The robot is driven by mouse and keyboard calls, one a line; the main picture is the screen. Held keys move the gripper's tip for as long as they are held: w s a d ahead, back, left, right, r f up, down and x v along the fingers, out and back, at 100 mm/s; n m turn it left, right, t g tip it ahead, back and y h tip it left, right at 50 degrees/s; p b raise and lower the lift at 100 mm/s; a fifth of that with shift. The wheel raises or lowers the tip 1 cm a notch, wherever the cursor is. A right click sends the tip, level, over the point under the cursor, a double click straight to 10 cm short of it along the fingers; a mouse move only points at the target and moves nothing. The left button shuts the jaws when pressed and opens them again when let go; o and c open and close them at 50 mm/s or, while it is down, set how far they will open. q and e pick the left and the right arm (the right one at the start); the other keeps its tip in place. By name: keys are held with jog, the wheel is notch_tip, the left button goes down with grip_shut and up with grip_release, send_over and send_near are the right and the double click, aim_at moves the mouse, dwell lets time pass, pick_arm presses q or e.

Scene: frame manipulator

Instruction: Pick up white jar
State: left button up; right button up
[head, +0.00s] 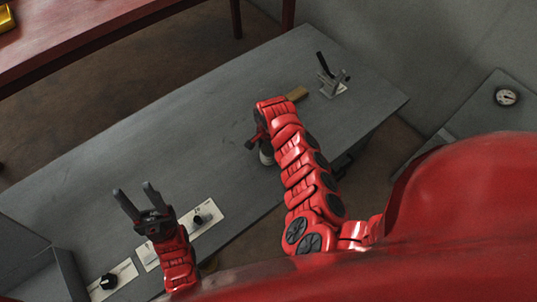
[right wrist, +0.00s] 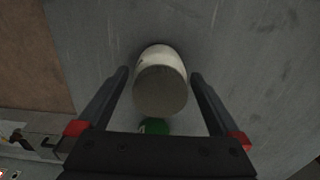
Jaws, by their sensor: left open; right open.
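The white jar (right wrist: 162,57) shows in the right wrist view with a grey-brown round end facing the camera. It lies between the two fingers of my right gripper (right wrist: 160,76), with gaps on both sides. In the head view only a pale part of the jar (head: 267,156) shows beside my right arm. My right gripper (head: 255,143) is open around the jar there, partly hidden by the arm. My left gripper (head: 133,190) is open and empty over the left part of the grey table.
The grey table (head: 190,110) is mostly bare in its middle. A tan block (head: 297,94) and a grey device with a black handle (head: 334,82) are at its far end. Knob panels (head: 207,216) line the near edge. A red table (head: 75,38) stands upper left.

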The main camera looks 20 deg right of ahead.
jog(key=shift+f, duration=0.65)
jog(key=c, duration=1.5)
jog(key=shift+r, duration=0.15)
